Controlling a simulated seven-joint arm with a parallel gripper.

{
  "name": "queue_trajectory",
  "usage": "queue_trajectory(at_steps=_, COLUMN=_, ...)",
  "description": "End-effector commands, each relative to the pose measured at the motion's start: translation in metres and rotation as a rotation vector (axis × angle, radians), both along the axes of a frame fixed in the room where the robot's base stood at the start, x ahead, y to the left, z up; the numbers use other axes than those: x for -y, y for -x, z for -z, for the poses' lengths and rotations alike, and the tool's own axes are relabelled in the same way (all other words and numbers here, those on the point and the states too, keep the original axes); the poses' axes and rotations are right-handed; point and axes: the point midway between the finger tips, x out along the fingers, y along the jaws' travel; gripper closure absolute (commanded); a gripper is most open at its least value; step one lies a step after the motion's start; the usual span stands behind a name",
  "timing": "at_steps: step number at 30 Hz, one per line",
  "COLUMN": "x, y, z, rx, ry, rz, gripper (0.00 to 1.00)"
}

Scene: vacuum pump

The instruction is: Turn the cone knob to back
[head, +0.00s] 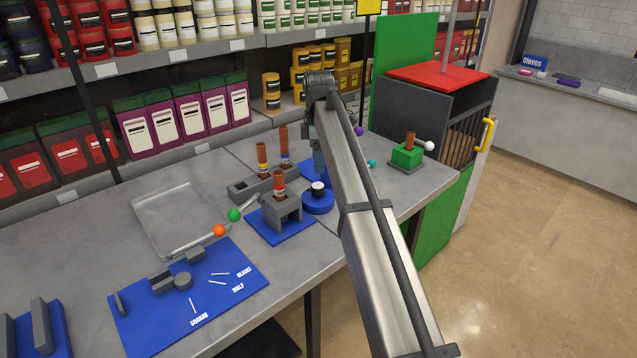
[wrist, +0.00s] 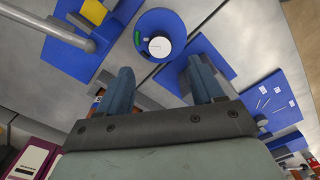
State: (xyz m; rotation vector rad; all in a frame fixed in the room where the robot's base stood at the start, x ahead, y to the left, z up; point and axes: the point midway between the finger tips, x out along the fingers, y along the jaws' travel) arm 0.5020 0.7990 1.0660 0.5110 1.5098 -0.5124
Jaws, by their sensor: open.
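The knob, which I take to be the cone knob, has a white top and dark side (head: 318,187). It stands on a round blue base (head: 318,204). In the wrist view the white knob top (wrist: 160,46) sits on the blue disc, beside a small green mark (wrist: 137,39). My gripper (wrist: 162,76) is open, its two blue-grey fingers apart with nothing between them. The knob lies beyond the fingertips, roughly centred between them and apart from them.
A grey block with a brown-topped handle (head: 282,207) stands left of the knob. A grey holder (head: 262,183) with brown handles is behind it. A blue board with printed labels (head: 235,285) lies front left. A green block (head: 407,155) with a white-ball lever is at right.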

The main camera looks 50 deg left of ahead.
Motion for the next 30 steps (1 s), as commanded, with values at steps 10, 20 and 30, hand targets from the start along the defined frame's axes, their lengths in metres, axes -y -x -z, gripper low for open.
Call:
queue_trajectory(at_steps=10, x=0.001, y=0.000, z=0.059, rx=-0.001, ry=0.001, rz=0.001, gripper=0.33)
queue_trajectory(at_steps=20, x=0.000, y=0.000, z=0.083, rx=0.000, ry=0.000, rz=0.001, gripper=0.33)
queue_trajectory(at_steps=30, x=0.000, y=0.000, z=0.084, rx=0.001, ry=-0.001, rz=0.001, gripper=0.36)
